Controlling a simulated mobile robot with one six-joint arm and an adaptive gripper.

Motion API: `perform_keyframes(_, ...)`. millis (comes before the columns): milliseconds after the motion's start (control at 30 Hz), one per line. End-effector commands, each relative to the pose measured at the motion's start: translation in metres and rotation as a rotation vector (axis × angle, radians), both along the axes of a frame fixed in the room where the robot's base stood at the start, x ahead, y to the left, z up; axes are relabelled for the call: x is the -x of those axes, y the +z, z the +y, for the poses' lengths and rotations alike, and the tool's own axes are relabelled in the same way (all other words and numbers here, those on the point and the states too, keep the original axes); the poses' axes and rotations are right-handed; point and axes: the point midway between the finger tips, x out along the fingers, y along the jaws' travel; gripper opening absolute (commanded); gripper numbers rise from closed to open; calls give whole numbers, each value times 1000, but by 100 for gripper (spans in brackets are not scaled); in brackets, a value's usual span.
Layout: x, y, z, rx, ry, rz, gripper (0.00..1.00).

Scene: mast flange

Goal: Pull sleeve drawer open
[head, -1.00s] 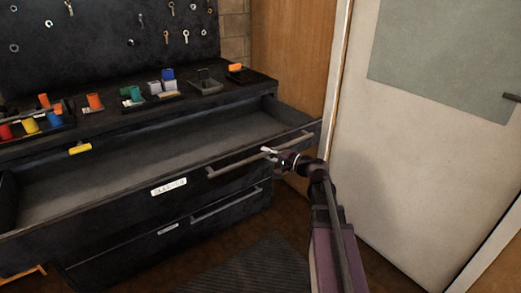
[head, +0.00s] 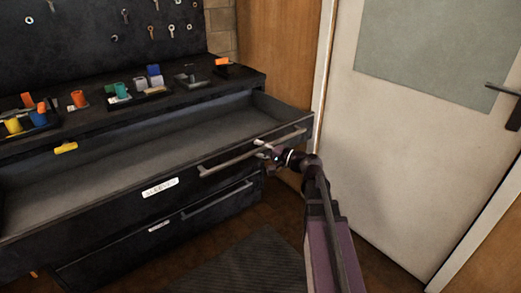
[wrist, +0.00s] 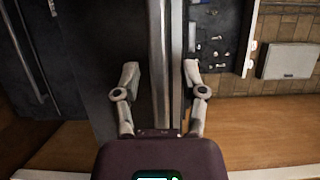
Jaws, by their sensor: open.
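The sleeve drawer is the black top drawer (head: 112,210), with a white label (head: 160,188) whose lettering is blurred. My gripper (head: 262,149) is at the right part of this handle. In the wrist view my gripper (wrist: 160,80) is open, with one finger on each side of the bar (wrist: 176,60). Whether either finger touches the bar cannot be told.
A lower black drawer (head: 105,262) is below. Coloured parts and small trays (head: 150,90) stand on the cabinet top (head: 195,98), under a pegboard (head: 90,40). A white door (head: 400,160) is at the right. A dark mat (head: 240,265) lies on the floor in front.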

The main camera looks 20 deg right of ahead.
Motion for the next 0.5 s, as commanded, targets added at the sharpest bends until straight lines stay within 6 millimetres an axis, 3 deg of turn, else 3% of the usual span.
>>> perform_keyframes(267,4,0,-3,1,1,1,54)
perform_keyframes(500,19,0,-17,0,0,0,54)
